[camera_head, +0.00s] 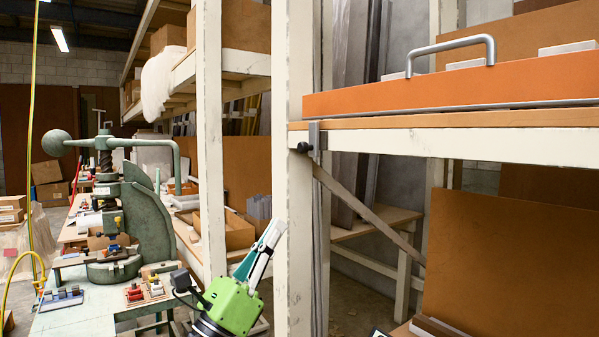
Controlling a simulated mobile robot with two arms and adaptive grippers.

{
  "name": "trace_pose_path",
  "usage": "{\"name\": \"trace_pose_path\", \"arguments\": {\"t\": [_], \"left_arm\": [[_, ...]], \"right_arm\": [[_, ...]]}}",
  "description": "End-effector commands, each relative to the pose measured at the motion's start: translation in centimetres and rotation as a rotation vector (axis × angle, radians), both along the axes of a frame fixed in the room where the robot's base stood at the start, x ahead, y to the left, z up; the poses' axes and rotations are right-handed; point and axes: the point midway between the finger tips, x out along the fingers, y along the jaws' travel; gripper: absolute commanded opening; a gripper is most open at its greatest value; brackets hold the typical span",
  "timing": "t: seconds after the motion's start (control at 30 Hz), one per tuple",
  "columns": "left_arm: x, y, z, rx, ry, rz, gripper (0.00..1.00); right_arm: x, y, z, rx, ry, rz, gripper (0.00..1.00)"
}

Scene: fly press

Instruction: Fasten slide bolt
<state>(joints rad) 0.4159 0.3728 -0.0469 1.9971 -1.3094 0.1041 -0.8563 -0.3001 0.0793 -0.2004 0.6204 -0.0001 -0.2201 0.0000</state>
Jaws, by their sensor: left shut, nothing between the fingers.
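A grey metal fitting (316,137) with a black knob (303,147) sits at the corner where the cream shelf post (292,220) meets the orange-fronted shelf. It looks like a slide bolt, but I cannot tell its bolt's position. My left gripper (272,235), with a green body and slim light and dark fingers, is low in front of the post's left side. It points up and right, with its fingers together and empty. It is below and left of the fitting, apart from it. My right gripper is not in view.
An orange panel (450,88) with a grey bar handle (450,48) lies on the shelf (460,142). A green fly press (145,215) stands on a bench at the left, with small boards of red and blue parts. A brown board (510,255) leans at lower right.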

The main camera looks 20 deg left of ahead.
Motion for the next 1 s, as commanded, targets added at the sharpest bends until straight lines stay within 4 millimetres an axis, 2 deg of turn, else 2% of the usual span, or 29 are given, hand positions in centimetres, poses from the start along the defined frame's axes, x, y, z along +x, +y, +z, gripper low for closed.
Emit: {"name": "trace_pose_path", "arguments": {"t": [0.3,0.43,0.57,0.9,1.0], "left_arm": [[0.0,0.0,0.1,0.001,-0.002,0.000,0.00],[0.6,-0.2,0.8,-0.001,-0.001,0.000,0.00],[1.8,-0.8,2.5,-0.002,-0.002,-0.002,0.00],[6.8,-3.0,7.5,-0.003,-0.001,-0.002,0.00],[7.0,-2.6,8.9,-0.001,0.000,0.001,0.00]], "right_arm": [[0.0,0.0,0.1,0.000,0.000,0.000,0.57],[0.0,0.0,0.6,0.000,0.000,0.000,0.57],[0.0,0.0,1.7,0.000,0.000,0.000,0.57],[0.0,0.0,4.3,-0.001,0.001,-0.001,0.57],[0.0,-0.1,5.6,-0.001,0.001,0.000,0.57]]}}
